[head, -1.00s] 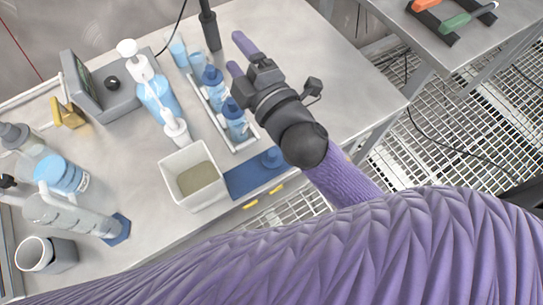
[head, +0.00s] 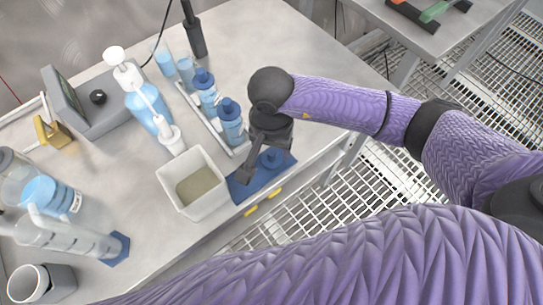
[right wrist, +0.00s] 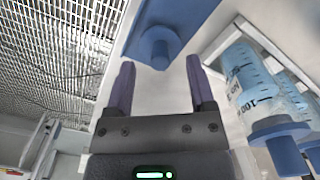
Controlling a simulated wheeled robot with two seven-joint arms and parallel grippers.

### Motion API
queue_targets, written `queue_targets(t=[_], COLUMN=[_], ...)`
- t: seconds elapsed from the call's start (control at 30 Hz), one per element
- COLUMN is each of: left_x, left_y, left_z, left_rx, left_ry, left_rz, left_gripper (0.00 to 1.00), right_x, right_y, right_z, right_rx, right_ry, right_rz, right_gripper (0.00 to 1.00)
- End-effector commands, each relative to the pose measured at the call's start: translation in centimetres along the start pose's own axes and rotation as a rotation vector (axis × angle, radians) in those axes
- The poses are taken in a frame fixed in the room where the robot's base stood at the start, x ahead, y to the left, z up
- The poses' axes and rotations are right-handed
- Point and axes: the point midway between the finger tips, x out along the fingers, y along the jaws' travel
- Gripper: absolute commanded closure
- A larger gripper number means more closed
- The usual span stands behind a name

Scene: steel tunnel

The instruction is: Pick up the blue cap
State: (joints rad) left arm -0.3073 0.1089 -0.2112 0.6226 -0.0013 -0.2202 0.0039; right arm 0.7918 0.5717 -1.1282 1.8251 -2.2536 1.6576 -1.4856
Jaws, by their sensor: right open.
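The blue cap (head: 270,158) lies on a blue mat (head: 244,190) at the front edge of the steel table. In the right wrist view the cap (right wrist: 158,44) shows as a round knob on the blue mat (right wrist: 185,15), just beyond the fingertips and roughly centred between them. My right gripper (head: 262,168) hangs over the mat, partly covering it. In the wrist view its two purple fingers (right wrist: 160,66) are spread with nothing between them. My left gripper is not in view.
A tray with blue-capped bottles (head: 230,122) stands close behind the gripper; a bottle (right wrist: 252,80) shows in the wrist view. A square cream bin (head: 178,176) stands to the left of the mat. Grated floor (head: 320,205) lies beyond the table edge.

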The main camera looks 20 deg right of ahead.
Motion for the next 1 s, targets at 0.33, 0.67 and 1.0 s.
queue_targets(t=[0.33, 0.67, 1.0], left_x=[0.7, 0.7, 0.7], left_y=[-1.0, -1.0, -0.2], left_z=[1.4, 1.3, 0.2], left_rx=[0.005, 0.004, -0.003], left_ry=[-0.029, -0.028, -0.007], left_rz=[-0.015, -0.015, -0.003], left_gripper=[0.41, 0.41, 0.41], right_x=[2.5, 2.5, 2.5], right_y=[0.0, 0.0, 0.0], right_z=[0.0, 0.0, 0.0], right_rx=[0.0, 0.001, 0.001], right_ry=[-0.001, -0.002, -0.002], right_rz=[-0.002, -0.002, -0.002], right_gripper=[0.3, 0.93, 1.0])
